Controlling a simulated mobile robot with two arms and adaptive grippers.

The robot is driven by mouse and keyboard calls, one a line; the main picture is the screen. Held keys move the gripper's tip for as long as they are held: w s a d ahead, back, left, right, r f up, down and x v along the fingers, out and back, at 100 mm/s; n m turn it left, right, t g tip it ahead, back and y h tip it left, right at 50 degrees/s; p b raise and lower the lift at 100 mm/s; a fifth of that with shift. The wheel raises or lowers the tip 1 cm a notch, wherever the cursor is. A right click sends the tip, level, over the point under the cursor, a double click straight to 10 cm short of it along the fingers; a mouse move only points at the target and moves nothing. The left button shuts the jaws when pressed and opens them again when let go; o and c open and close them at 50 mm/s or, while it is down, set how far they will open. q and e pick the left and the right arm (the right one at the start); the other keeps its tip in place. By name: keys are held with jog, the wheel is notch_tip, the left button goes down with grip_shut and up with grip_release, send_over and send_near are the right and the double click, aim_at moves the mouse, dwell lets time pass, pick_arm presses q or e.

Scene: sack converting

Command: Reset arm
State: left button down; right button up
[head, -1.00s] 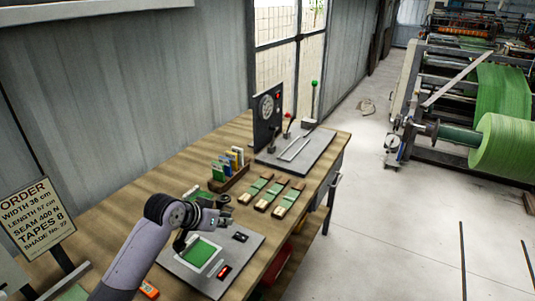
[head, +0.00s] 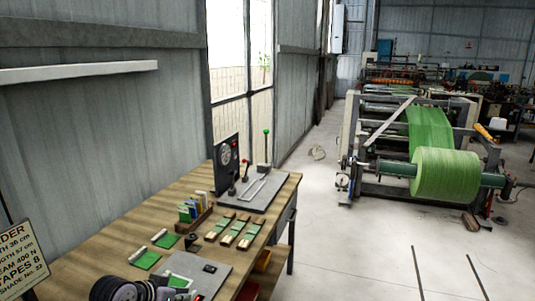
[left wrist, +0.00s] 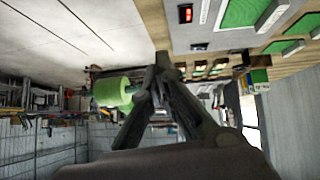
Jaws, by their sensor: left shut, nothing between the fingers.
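My left gripper (left wrist: 163,68) shows in the left wrist view, its dark fingers together with nothing between them. In the head view only part of my left arm shows at the bottom left edge, over the near end of the wooden workbench (head: 105,252). The gripper is clear of the bench things. The grey plate with a green swatch (head: 213,285) lies just right of the arm, partly hidden. My right gripper is in no view.
On the bench are green swatches (head: 145,260), a rack of coloured cards (head: 195,211), several wood-and-green samples (head: 235,231) and a gauge stand (head: 226,163). An order sign (head: 22,255) stands at left. A machine with a green roll (head: 447,174) stands right, beyond open floor (head: 345,230).

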pick_arm(q)
jog(key=s+d+f+g+y, duration=0.1)
jog(key=s+d+f, duration=0.1)
jog(key=s+f, duration=0.45)
jog(key=s+d+f+g, duration=0.15)
jog(key=s+f, duration=0.25)
jog(key=s, duration=0.6)
jog(key=s+a+n+g+y, duration=0.2)
jog(key=s+y, duration=0.1)
jog(key=s, duration=1.4)
notch_tip(320, 180, down, 26)
jog(key=g+b, duration=0.1)
jog(key=s+a+f+g+b, duration=0.1)
jog(key=s+a+f, duration=0.2)
jog(key=s+f, duration=1.5)
jog(key=shift+a+f+m, duration=0.15)
jog(key=shift+f+m, duration=0.1)
jog(key=shift+m, duration=0.15)
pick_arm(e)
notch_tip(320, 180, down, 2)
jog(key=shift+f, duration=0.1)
pick_arm(q)
jog(key=shift+s+g, duration=0.1)
jog(key=shift+g, duration=0.15)
